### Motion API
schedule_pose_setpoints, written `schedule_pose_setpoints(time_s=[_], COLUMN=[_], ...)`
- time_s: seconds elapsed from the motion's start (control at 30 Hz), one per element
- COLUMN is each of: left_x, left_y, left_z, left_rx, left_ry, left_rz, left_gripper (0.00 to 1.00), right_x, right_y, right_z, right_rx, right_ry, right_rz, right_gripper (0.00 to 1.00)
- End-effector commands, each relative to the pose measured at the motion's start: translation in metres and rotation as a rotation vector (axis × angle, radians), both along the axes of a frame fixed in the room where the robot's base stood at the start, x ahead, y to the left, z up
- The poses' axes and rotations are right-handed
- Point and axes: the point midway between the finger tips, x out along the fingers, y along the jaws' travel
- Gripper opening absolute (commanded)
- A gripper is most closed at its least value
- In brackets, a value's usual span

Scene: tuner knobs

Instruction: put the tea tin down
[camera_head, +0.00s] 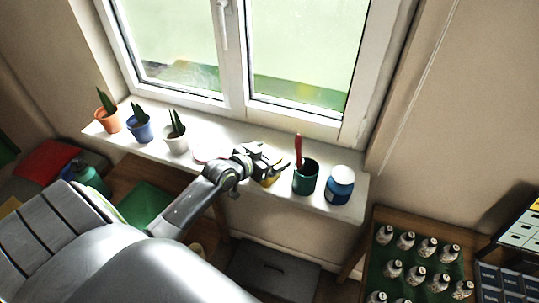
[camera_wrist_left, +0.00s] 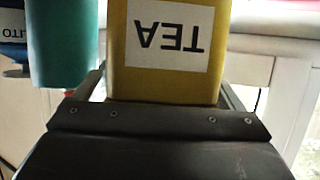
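The yellow tea tin (camera_head: 270,181) is at the windowsill, left of the green cup, mostly hidden behind my left gripper (camera_head: 268,166) in the head view. In the left wrist view the tin (camera_wrist_left: 165,85) fills the middle, and its white TEA label reads upside down. My left gripper has one finger along each side of the tin and looks shut on it. Whether the tin's base touches the sill is hidden. My right gripper is not in view.
The sill (camera_head: 232,148) also bears the green cup (camera_head: 305,180) holding a red-handled thing, a blue jar (camera_head: 340,185), a pink-rimmed round thing (camera_head: 207,152) and three potted plants, the white pot (camera_head: 176,143) nearest. The window (camera_head: 240,60) stands behind.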

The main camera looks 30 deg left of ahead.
Motion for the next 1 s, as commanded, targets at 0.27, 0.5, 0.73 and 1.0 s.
schedule_pose_setpoints(time_s=[0.27,0.5,0.73,1.0], left_x=[0.000,-0.025,-0.069,-0.103], left_y=[0.000,0.005,0.012,0.017], left_z=[0.003,0.012,0.030,0.046], left_rx=[0.000,0.003,0.005,0.003], left_ry=[0.000,0.001,0.002,0.001], left_rz=[0.000,-0.001,-0.001,-0.001], left_gripper=[0.90,0.90,0.90,0.90], right_x=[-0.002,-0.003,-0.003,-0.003], right_y=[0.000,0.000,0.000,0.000], right_z=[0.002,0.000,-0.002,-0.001], right_rx=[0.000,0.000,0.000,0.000], right_ry=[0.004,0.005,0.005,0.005], right_rz=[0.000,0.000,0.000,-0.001], right_gripper=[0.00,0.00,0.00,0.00])
